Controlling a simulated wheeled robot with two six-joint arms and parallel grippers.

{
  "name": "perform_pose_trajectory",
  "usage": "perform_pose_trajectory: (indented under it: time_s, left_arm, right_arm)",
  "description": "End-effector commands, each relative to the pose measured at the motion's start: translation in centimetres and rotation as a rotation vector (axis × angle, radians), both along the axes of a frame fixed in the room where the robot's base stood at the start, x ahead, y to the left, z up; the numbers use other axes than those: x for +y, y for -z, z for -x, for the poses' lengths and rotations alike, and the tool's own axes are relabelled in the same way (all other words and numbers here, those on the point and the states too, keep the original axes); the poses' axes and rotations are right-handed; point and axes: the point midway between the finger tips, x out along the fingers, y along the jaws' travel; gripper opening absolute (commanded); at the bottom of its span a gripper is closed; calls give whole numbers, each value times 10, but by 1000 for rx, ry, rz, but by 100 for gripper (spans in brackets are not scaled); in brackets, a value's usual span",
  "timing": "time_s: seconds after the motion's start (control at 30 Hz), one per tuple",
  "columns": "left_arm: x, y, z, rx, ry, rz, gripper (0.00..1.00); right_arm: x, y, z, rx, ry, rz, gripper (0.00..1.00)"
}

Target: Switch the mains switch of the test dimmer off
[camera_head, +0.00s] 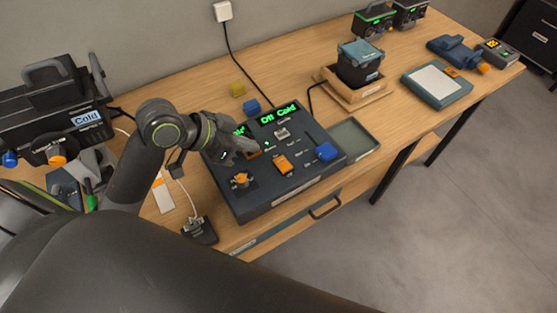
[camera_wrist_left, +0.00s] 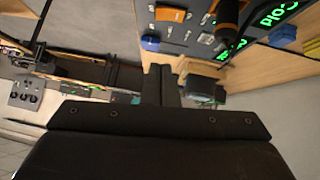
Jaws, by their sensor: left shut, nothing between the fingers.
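The small labels are too blurred to tell which is the mains switch. My left gripper (camera_head: 248,147) is shut and empty over the console's far left part, hiding part of the left display. In the left wrist view its fingers (camera_wrist_left: 161,84) are together. My right gripper is not in view.
A shallow green-grey tray (camera_head: 355,138) lies right of the console. Yellow (camera_head: 237,89) and blue (camera_head: 251,106) blocks lie behind it. A black lamp (camera_head: 50,112) labelled "Cold" stands left. A dark box (camera_head: 358,64) on a wooden stand is at the back.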

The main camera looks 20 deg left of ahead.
Motion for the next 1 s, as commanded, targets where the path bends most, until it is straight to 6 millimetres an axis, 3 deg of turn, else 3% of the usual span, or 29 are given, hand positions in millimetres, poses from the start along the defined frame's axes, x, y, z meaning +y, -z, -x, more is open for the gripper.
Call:
perform_pose_trajectory:
  time_s: [0.27,0.57,0.83,1.0]
  left_arm:
    - [-9,12,-9,0,-2,7,0]
    - [-30,38,-28,3,-1,7,0]
    - [-52,70,-51,4,-1,5,0]
    - [-53,96,-48,5,-1,1,0]
  right_arm:
    - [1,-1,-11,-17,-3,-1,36]
    - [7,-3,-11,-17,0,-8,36]
    - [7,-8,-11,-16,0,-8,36]
    - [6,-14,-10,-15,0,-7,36]
